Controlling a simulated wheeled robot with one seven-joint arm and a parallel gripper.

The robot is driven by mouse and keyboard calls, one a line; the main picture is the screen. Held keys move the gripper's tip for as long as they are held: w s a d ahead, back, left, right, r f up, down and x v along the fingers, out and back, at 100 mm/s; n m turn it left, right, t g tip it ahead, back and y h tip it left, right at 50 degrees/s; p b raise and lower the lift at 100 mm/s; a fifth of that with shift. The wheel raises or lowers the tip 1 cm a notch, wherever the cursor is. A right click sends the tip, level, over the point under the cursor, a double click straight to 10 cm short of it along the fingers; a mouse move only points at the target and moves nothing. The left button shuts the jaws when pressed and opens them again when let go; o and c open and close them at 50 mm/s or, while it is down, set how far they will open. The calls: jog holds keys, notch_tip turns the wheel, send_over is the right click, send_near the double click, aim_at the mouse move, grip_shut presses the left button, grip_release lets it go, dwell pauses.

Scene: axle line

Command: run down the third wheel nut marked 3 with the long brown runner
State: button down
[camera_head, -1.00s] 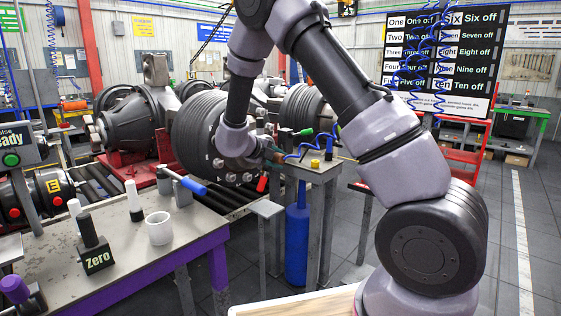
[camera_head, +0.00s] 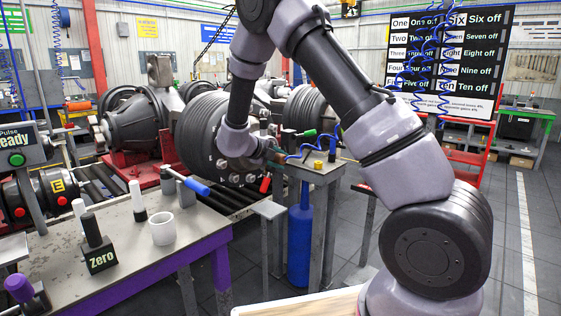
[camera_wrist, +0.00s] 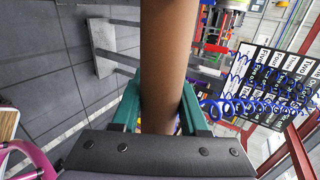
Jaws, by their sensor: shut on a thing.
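The brown runner (camera_wrist: 168,55) is a thick brown cylinder that fills the middle of the wrist view. My gripper (camera_wrist: 162,108) is shut on it, with a teal finger on each side. The runner's far end runs out of that picture. In the head view my gripper (camera_head: 276,155) is beside the dark wheel drum (camera_head: 196,125), partly hidden by my own wrist. Several wheel nuts (camera_head: 235,178) show low on the drum's face. The number 3 cannot be read, and my arm hides part of the face. Whether the runner touches a nut cannot be told.
Blue coiled hoses (camera_wrist: 245,108) hang nearby. The purple-edged bench (camera_head: 130,260) holds a white cup (camera_head: 162,229). Floor at the right is clear.

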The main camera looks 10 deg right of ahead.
jog(key=shift+w+a+r, duration=0.1)
jog(key=shift+w+a, duration=0.15)
jog(key=shift+w, duration=0.1)
dwell(1.4)
jog(key=s+d, duration=0.4)
jog(key=s, duration=0.1)
jog(key=shift+s, duration=0.3)
dwell(0.6)
